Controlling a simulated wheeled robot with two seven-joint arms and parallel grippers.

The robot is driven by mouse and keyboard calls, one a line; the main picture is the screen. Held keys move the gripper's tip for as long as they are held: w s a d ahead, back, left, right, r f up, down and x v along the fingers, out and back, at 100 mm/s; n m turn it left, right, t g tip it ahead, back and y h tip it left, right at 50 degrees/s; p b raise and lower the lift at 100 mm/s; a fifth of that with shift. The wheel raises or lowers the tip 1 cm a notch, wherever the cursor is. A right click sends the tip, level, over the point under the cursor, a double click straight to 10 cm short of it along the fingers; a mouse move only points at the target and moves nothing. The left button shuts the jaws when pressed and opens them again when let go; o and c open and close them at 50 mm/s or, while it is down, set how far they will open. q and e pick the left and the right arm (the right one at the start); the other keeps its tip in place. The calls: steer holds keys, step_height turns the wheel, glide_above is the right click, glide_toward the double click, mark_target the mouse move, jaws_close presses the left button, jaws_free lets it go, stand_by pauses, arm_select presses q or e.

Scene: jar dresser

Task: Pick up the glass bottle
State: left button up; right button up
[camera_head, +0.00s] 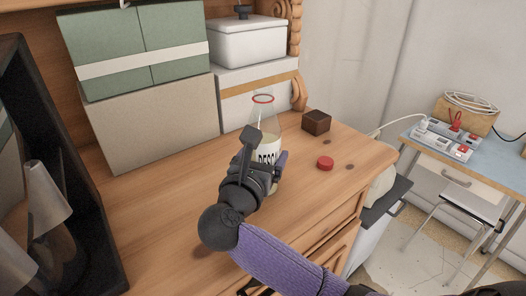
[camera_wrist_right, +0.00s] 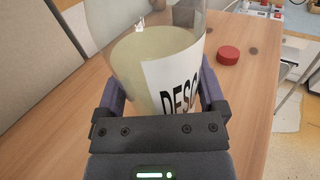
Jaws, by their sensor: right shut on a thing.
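The glass bottle (camera_head: 264,120) stands upright on the wooden dresser top in the head view. It has a red rim, pale contents and a white label with dark letters. My right gripper (camera_head: 265,160) is shut on the bottle's lower body, with one finger on each side. In the right wrist view the bottle (camera_wrist_right: 150,65) fills the space between the fingers of my right gripper (camera_wrist_right: 163,95). The bottle's base is partly hidden by the gripper, so I cannot tell whether it touches the wood. My left gripper is not in view.
A red cap (camera_head: 325,163) and a small dark brown box (camera_head: 316,122) lie right of the bottle. Stacked boxes (camera_head: 150,125) stand behind. A black-framed object (camera_head: 75,150) is at left. The dresser top (camera_head: 160,205) is clear at front left.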

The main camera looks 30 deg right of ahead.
jaws_close()
steer(key=shift+r, duration=0.1)
